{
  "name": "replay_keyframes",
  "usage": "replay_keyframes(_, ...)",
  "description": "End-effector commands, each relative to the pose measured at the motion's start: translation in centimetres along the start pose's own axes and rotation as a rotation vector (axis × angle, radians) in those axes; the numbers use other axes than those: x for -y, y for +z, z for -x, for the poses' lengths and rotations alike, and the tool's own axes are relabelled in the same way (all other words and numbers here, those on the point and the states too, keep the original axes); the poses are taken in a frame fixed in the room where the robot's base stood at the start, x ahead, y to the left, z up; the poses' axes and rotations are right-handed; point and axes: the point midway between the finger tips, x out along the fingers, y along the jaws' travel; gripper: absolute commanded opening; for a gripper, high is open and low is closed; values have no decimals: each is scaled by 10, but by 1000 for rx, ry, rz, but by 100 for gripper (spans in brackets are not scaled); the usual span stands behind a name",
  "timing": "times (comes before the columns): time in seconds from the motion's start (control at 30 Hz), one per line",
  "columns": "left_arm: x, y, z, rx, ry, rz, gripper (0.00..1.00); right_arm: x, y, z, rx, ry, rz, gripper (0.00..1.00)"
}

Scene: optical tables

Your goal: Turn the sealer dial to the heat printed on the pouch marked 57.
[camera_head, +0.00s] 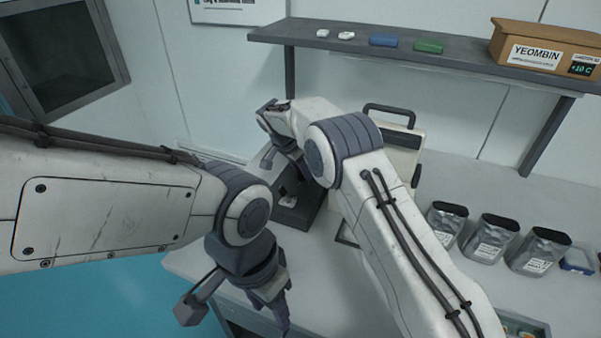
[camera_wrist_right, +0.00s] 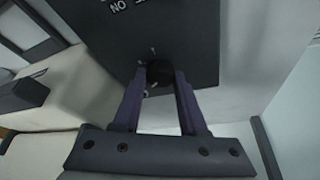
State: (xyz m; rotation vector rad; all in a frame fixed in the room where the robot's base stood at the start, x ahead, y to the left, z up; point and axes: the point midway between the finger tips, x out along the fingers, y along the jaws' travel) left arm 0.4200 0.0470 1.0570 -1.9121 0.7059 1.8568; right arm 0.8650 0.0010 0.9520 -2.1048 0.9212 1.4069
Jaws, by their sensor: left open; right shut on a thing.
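My right gripper (camera_wrist_right: 160,85) is shut on a dark round dial (camera_wrist_right: 158,72) on a dark panel (camera_wrist_right: 195,35). Light tick marks surround the dial, and the letters "NO" show upside down above it. The setting cannot be read. In the head view my right arm hides much of the bench and the dial. Three silver pouches with black tops, the left (camera_head: 447,222), middle (camera_head: 490,239) and right (camera_head: 539,251), stand on the bench at the right; their label numbers are too small to read. My left gripper (camera_head: 277,308) is open and empty near the bench's front edge.
A cream case with a dark handle (camera_head: 390,113) stands behind my right arm. A dark device (camera_head: 306,203) sits left of that arm. A blue-and-white item (camera_head: 577,262) lies right of the pouches.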

Motion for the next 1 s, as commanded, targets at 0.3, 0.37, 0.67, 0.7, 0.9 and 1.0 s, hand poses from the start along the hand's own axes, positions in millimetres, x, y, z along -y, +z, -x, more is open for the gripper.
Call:
replay_keyframes(0.3,0,0,-1,0,0,0,50,2,2,1,2,4,-25,0)
replay_keyframes(0.37,0,0,-1,0,0,0,50,2,2,1,3,4,-25,0)
replay_keyframes(0.67,0,0,-1,0,0,0,50,2,2,1,2,4,-24,72)
replay_keyframes(0.7,0,0,-1,0,0,0,50,2,1,1,2,5,-24,72)
replay_keyframes(0.9,0,0,-1,0,0,0,50,1,0,0,1,7,-25,72)
replay_keyframes(1.0,0,0,-2,0,0,0,50,1,0,3,0,6,-25,72)
